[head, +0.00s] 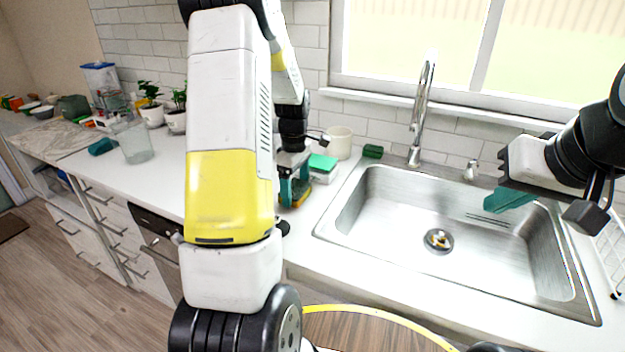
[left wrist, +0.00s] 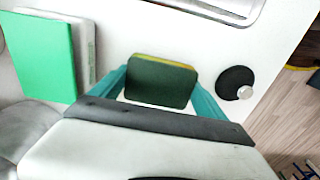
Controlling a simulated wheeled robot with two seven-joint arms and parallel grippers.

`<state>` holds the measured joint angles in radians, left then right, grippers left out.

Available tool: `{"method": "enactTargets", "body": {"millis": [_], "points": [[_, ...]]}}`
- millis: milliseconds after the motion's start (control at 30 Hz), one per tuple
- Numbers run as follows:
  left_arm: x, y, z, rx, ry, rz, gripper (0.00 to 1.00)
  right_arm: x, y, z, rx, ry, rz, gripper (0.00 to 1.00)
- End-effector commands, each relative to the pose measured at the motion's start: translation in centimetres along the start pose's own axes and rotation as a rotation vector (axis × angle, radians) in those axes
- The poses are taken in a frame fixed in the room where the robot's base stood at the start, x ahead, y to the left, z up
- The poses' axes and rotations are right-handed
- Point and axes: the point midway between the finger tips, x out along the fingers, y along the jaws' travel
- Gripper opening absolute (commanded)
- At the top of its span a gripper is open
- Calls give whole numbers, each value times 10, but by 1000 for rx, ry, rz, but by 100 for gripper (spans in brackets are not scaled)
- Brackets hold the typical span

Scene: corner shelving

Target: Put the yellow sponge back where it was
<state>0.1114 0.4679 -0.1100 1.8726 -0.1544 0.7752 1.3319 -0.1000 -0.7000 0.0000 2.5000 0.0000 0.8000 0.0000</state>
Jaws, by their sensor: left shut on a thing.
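The yellow sponge (left wrist: 172,61) has a dark green face and a yellow edge in the left wrist view. It sits between the teal fingers of my left gripper (left wrist: 160,88), which is shut on it. In the head view my left gripper (head: 293,190) is low over the counter left of the sink, partly hidden by my arm; I cannot tell whether the sponge touches the counter. My right gripper (head: 508,201) is over the right part of the sink, seen side-on, with nothing visible in it.
A green-topped white block (head: 322,163) stands close to my left gripper. A white mug (head: 339,142) and a dark green cylinder (head: 372,151) stand behind. The sink (head: 355,237) with its faucet (head: 421,110) is to the right. A clear container (head: 133,141) stands farther left.

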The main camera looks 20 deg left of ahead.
Motion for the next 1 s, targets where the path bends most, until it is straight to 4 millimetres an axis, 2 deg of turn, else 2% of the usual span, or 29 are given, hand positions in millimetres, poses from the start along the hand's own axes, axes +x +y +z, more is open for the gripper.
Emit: {"method": "enactTargets", "body": {"millis": [67, 400, 433, 500, 800, 867, 1000], "points": [[8, 0, 1, 1, -1, -1, 41, 0, 0, 0, 0, 0, 0, 0], [11, 0, 1, 1, 0, 0, 41, 0, 0, 0, 0, 0, 0, 0], [11, 0, 0, 0, 0, 1, 89, 0, 0, 0, 0, 0, 0, 0], [10, 0, 0, 0, 0, 1, 100, 0, 0, 0, 0, 0, 0, 0], [7, 0, 0, 0, 0, 2, 100, 0, 0, 0, 0, 0, 0, 0], [1, 0, 1, 1, 0, 2, 100, 0, 0, 0, 0, 0, 0, 0], [-24, 1, 0, 0, 2, 6, 100, 0, 0, 0, 0, 0, 0, 0]]}}
